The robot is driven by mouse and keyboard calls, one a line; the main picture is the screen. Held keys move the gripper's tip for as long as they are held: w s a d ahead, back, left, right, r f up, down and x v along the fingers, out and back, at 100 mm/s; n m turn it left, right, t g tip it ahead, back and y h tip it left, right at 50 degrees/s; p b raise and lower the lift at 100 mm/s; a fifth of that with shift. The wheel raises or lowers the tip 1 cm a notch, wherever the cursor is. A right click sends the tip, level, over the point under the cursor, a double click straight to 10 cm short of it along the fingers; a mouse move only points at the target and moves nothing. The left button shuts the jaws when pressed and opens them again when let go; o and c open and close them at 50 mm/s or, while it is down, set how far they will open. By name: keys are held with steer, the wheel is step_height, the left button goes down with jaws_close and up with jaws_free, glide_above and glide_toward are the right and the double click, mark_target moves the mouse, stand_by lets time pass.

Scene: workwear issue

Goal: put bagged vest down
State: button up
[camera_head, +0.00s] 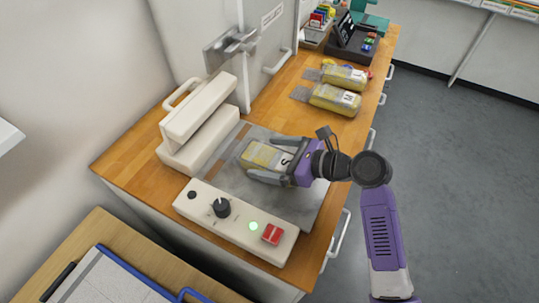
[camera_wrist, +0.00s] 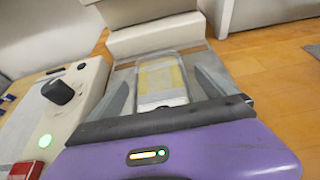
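A bagged vest (camera_head: 263,155), yellow and grey in clear plastic with an "S" label, lies on the grey metal plate (camera_head: 221,183) of the sealing machine. It also shows in the wrist view (camera_wrist: 162,82). My gripper (camera_head: 266,158) reaches in from the right, low over the plate, with one finger on each side of the bag. In the wrist view my gripper's fingers (camera_wrist: 164,88) stand apart, with a gap between each finger and the bag. The bag's label end is nearest my purple palm.
The sealer's cream jaw (camera_head: 200,110) stands raised behind the plate, and its control panel (camera_head: 235,220) with knob and red switch lies in front. Two more bagged vests (camera_head: 335,98) (camera_head: 344,76) lie farther back on the wooden counter (camera_head: 280,100).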

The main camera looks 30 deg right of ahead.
steer(key=shift+r, duration=0.1)
steer(key=shift+s+d+r, duration=0.15)
steer(key=shift+s+d, duration=0.05)
steer(key=v, duration=1.1)
steer(key=shift+s+d, duration=0.1)
steer(key=shift+s, duration=0.1)
